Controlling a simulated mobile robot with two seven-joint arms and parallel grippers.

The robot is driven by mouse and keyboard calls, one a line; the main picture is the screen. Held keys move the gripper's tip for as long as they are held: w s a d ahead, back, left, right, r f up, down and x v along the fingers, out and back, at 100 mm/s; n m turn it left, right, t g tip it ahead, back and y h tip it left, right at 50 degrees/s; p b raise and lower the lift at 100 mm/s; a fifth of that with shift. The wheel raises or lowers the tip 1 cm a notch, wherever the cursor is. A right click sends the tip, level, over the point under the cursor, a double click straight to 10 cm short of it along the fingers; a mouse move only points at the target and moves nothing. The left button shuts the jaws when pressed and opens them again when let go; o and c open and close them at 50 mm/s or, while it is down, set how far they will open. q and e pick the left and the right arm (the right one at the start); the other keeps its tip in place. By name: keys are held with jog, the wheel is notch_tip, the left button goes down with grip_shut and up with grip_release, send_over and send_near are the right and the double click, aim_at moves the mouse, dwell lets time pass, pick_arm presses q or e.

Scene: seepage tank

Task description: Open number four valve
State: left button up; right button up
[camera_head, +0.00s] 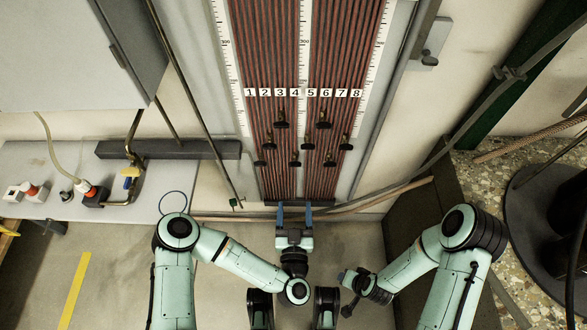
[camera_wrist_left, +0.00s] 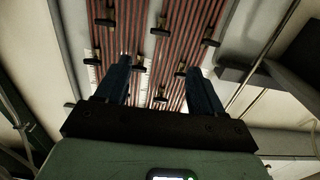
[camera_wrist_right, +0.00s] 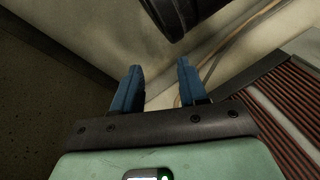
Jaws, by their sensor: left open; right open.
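The number four valve (camera_head: 295,160) is a small black handle below the label 4 (camera_head: 297,92) on the red-brown tube panel (camera_head: 265,50). It is among several similar valves in staggered rows. My left gripper (camera_head: 294,212) is open and empty, its blue fingers pointing at the panel below the valves, apart from them. In the left wrist view the fingers (camera_wrist_left: 159,68) spread in front of several valves; I cannot tell which is number four there. My right gripper (camera_head: 346,276) is low at the right, away from the panel. Its fingers (camera_wrist_right: 160,68) are open and empty.
A stone-topped block (camera_head: 480,180) with a black round object (camera_head: 545,215) is at the right. Ropes and pipes cross the wall's foot. The panel front is clear.

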aim_at(295, 166)
pick_arm(q)
jog(key=w+b, duration=0.6)
jog(key=w, duration=0.7)
jog(key=shift+w, duration=0.2)
pick_arm(e)
jog(key=s+d+f+g, duration=0.1)
jog(key=s+f+g, duration=0.3)
jog(key=s+f, duration=0.5)
jog(key=s, duration=0.3)
jog(key=shift+s+d+m, duration=0.15)
jog(key=shift+d+m, duration=0.25)
pick_arm(q)
jog(key=shift+c, duration=0.3)
pick_arm(e)
jog(key=shift+f, duration=0.1)
pick_arm(q)
jog(key=c, duration=1)
